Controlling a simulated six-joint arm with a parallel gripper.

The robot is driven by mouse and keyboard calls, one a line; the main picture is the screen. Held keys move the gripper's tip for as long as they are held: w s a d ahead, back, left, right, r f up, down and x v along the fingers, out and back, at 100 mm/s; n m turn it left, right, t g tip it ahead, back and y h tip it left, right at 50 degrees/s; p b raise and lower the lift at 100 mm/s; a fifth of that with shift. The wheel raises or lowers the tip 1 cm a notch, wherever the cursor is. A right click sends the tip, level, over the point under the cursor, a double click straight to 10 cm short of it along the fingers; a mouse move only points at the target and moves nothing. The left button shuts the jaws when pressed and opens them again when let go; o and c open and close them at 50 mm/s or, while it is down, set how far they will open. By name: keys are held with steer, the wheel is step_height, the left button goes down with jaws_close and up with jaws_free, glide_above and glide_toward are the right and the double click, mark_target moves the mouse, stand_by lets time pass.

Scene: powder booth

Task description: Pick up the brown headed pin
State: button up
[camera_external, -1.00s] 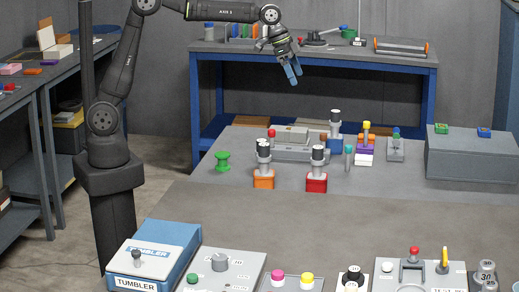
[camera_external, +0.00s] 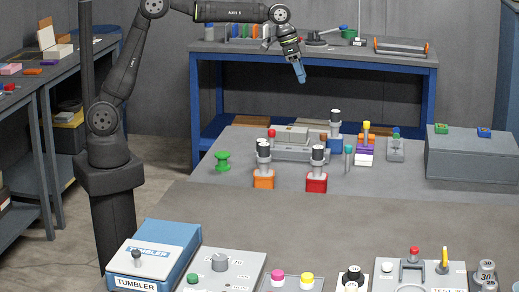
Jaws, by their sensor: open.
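A small brown head (camera_external: 323,137), probably that of the brown headed pin, shows at the right end of the grey fixture (camera_external: 290,150) on the middle table. It is close beside a blue block with a white and black cylinder, and its shaft is too small to make out. A red headed pin (camera_external: 271,133) stands at the fixture's left end. My gripper (camera_external: 301,78) is open and empty, with its blue fingers pointing down in the air, well above the fixture. The fingers overlap in this view.
Near the fixture stand a green spool (camera_external: 222,161), an orange block (camera_external: 264,180), a red block (camera_external: 316,183), a teal pin (camera_external: 348,158) and a purple-and-white stack (camera_external: 365,150). A large grey box (camera_external: 472,158) is at right.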

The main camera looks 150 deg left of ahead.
steer(key=w+a+f+n+g+h, duration=0.2)
steer(key=w+a+f+n, duration=0.2)
steer(key=w+a+n, duration=0.25)
steer(key=n, duration=0.2)
glide_toward(324, 134)
steer(key=shift+m+g+h, duration=0.25)
steer(key=shift+g+h, duration=0.15)
steer(key=f, duration=0.4)
steer(key=w+a+f, duration=0.1)
steer(key=f, duration=0.1)
steer(key=shift+w+a, duration=0.1)
steer(key=shift+s+d+f, duration=0.15)
steer(key=shift+s+f, duration=0.05)
steer(key=shift+f, duration=1.05)
steer(key=shift+s+d+f, duration=0.1)
steer(key=shift+s+f, duration=0.1)
steer(key=shift+f, duration=1.1)
jaws_close()
steer(key=shift+r, duration=0.1)
